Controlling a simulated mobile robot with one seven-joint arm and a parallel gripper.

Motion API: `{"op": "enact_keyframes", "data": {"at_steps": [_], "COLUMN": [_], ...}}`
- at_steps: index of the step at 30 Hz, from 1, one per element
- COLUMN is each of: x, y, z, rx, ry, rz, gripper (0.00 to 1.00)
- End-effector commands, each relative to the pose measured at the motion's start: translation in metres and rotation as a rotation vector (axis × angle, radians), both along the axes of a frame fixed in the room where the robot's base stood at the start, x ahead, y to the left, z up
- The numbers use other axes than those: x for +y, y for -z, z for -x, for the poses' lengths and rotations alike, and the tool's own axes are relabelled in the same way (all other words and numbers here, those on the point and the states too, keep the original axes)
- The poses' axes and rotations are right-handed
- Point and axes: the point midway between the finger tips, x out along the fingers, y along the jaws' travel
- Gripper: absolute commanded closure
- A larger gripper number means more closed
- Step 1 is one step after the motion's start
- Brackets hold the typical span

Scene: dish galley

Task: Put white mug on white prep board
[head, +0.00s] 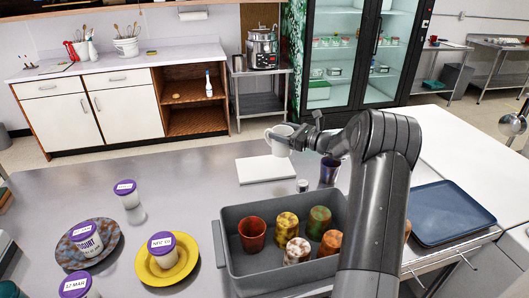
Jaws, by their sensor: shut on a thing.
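The white mug (279,139) is in the air at the centre of the head view, over the right part of the white prep board. My gripper (296,138) is shut on the mug at its right side; the arm partly hides the fingers. The white prep board (256,174) lies flat on the steel counter, and its visible top is bare. The mug appears apart from the board, but the exact height between them is hard to tell.
A grey bin (233,266) holding several coloured cups stands in front of the board. A dark blue cup (329,170) and a small metal cup (302,185) stand right of the board. Yogurt tubs and plates are at left. A blue tray (447,213) lies at right.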

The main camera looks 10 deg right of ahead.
Motion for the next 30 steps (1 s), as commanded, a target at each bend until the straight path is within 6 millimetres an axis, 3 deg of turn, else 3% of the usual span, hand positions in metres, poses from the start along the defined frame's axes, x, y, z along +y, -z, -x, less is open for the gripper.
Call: {"op": "enact_keyframes", "data": {"at_steps": [3,9,16,23,30], "x": [0.024,0.05,0.056,0.056,0.055], "y": [0.017,0.036,0.048,0.079,0.081], "z": [-0.017,-0.036,-0.041,-0.041,-0.041], "rx": [0.0,-0.002,-0.001,-0.001,-0.002], "ry": [-0.003,0.0,0.001,0.001,0.002], "rz": [-0.001,-0.001,-0.001,-0.001,-0.001], "gripper": [0.77,0.77,0.77,0.77,0.77]}}
